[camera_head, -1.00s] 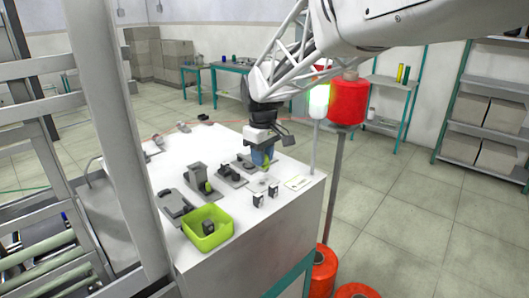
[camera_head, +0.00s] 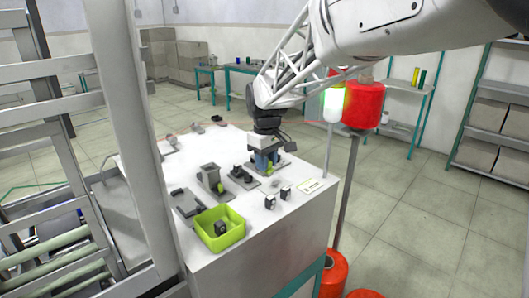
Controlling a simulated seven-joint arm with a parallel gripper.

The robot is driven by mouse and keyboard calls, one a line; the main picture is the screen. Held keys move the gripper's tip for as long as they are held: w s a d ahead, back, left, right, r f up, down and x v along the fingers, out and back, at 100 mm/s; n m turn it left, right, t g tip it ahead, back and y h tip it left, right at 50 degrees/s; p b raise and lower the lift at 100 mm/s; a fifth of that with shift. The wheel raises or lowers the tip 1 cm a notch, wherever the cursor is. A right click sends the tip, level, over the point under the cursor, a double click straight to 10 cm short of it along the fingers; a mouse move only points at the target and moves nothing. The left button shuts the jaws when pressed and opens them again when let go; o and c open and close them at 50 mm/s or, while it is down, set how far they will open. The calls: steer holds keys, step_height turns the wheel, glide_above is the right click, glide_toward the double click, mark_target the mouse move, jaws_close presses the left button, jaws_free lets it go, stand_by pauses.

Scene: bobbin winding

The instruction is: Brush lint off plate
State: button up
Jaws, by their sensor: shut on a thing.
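My gripper (camera_head: 266,157) points down over the far right part of the white table. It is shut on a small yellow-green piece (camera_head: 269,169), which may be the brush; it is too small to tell. The gripper is above or at a flat grey fixture (camera_head: 282,167), and I cannot tell whether the piece touches it. In front of the gripper, a pale patch with a grey smudge (camera_head: 276,184) lies on the tabletop; it may be the plate with lint. The gripper is behind that patch, apart from it.
A lime green bin (camera_head: 237,236) with a dark part stands at the table's front. Several grey fixtures (camera_head: 214,181) stand to the left of the gripper. Two small dark blocks (camera_head: 285,194) and a white card (camera_head: 312,186) lie at the right. A pole with a red spool (camera_head: 364,106) stands beyond the table.

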steer(key=shift+f, duration=1.9)
step_height(320, 180, down, 2)
steer(key=shift+f, duration=0.1)
steer(key=shift+w+d, duration=0.55)
steer(key=shift+d, duration=0.15)
steer(key=shift+c, duration=0.7)
steer(key=shift+w+d, duration=0.25)
steer(key=shift+d, duration=0.05)
steer(key=shift+w+d, duration=0.5)
steer(key=shift+d, duration=0.05)
steer(key=shift+w+d, duration=0.25)
steer(key=shift+d, duration=0.05)
steer(key=shift+w+d, duration=0.35)
steer(key=shift+d, duration=0.05)
steer(key=shift+w+d+f, duration=0.1)
steer(key=shift+w+d, duration=0.05)
steer(key=shift+d, duration=0.1)
steer(key=shift+w+d, duration=0.35)
steer(key=shift+d, duration=0.05)
steer(key=shift+s+a, duration=0.3)
steer(key=shift+a, duration=0.05)
steer(key=shift+s+a, duration=1.1)
steer(key=shift+a, duration=0.25)
steer(key=shift+s+a, duration=1.1)
steer(key=shift+a, duration=0.2)
steer(key=shift+w+d+r, duration=0.1)
steer(key=shift+r, duration=4.15)
